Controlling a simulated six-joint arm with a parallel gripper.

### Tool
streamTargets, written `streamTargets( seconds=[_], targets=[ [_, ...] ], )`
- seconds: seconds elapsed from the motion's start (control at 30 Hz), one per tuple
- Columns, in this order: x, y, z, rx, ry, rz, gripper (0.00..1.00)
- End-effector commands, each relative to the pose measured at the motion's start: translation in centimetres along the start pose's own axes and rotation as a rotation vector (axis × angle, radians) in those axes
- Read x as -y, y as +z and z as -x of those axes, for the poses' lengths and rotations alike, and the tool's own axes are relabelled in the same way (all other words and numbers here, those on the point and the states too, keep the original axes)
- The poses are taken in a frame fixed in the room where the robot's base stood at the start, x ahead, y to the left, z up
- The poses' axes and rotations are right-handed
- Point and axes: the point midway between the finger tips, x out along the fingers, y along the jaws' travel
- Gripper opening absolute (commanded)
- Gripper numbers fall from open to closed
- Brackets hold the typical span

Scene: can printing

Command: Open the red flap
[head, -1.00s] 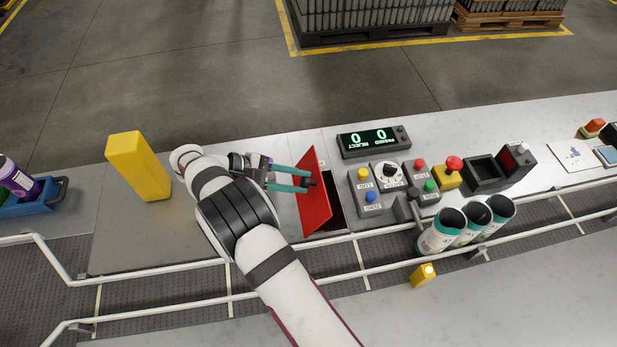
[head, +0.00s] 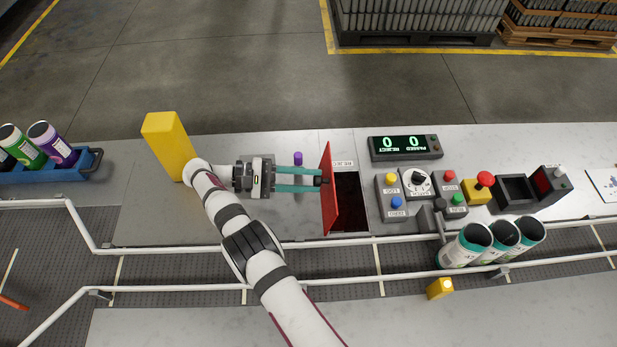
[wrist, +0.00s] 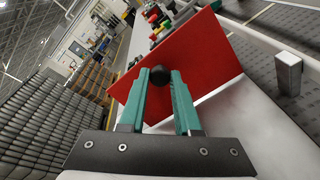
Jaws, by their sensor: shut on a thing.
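The red flap (head: 328,200) stands steeply raised at the left edge of a dark rectangular opening (head: 349,202) in the white counter. A black round knob (wrist: 159,76) sits on the flap's face and shows in the wrist view. My gripper (head: 321,180) is at the left side of the flap, its teal fingers shut on the knob. In the wrist view the fingers (wrist: 160,84) hold the knob from both sides, with the red panel (wrist: 200,60) behind it.
A yellow block (head: 168,146) stands left of my arm, and a purple cylinder (head: 298,158) behind the fingers. A button panel (head: 407,195) and counter display (head: 405,146) lie right of the opening. Teal-and-white cans (head: 464,246) stand near the front rail.

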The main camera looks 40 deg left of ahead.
Motion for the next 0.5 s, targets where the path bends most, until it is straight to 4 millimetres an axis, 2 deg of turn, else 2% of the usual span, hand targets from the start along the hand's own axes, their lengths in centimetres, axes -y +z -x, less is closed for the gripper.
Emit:
streamTargets(
  seconds=[0.17, 0.2, 0.33, 0.37, 0.5],
  targets=[
    [0.04, -0.01, -0.04, 0.0, -0.001, 0.002, 0.0],
    [0.04, -0.01, -0.04, 0.0, -0.001, 0.002, 0.35],
    [0.03, -0.01, -0.04, 0.0, -0.001, 0.001, 0.58],
    [0.02, -0.01, -0.04, 0.0, -0.001, 0.001, 0.62],
    [0.01, 0.0, -0.03, 0.0, -0.001, 0.001, 0.62]
  ],
)
